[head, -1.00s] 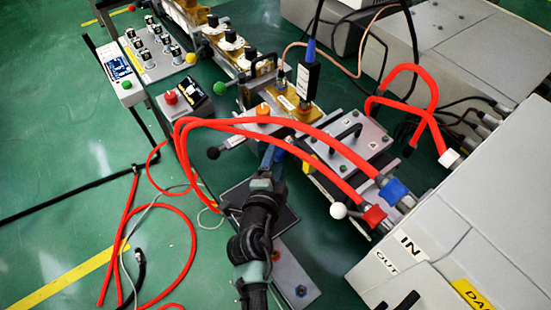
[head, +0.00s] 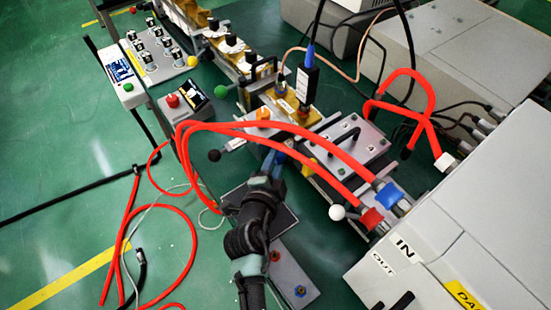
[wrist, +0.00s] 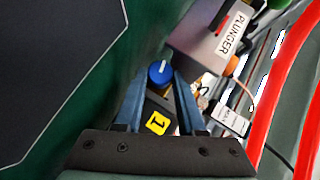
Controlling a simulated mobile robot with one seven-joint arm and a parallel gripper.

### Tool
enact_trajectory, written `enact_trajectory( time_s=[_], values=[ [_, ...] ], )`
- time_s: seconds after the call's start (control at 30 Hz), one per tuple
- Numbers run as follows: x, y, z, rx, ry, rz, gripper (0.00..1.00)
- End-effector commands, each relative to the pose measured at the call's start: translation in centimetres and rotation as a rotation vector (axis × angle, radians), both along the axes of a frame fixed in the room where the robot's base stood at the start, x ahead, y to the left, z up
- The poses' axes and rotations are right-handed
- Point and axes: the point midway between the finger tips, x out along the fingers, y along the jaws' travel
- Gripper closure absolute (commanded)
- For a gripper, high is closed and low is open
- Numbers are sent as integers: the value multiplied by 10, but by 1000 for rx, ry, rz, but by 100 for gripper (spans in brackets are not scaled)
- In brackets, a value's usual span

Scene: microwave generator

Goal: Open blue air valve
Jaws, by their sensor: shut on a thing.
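The blue air valve knob (wrist: 160,73) shows in the wrist view, round with a pale line across its top. My gripper (wrist: 164,80) has its two blue fingers on either side of the knob, shut on it. In the head view my gripper (head: 274,163) reaches up to the knob (head: 281,158), left of the grey plate with the black handle. The fingers hide part of the knob there. A yellow label marked 1 (wrist: 157,123) lies between the fingers, below the knob in the wrist view.
A grey block marked PLUNGER (wrist: 208,42) stands close to the right of the knob. Red hoses (head: 305,150) arch over the gripper's area. A white ball handle (head: 337,212) stands to the right. Open green floor (head: 60,150) lies left.

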Motion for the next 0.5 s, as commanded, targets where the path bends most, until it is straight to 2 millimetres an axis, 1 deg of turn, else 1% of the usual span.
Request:
enact_trajectory(
  time_s=[0.03,0.2,0.5],
  values=[
    [1,1,7,-23,33,2,100],
    [1,2,5,-86,120,2,100],
    [1,1,2,-97,137,2,100]
  ],
)
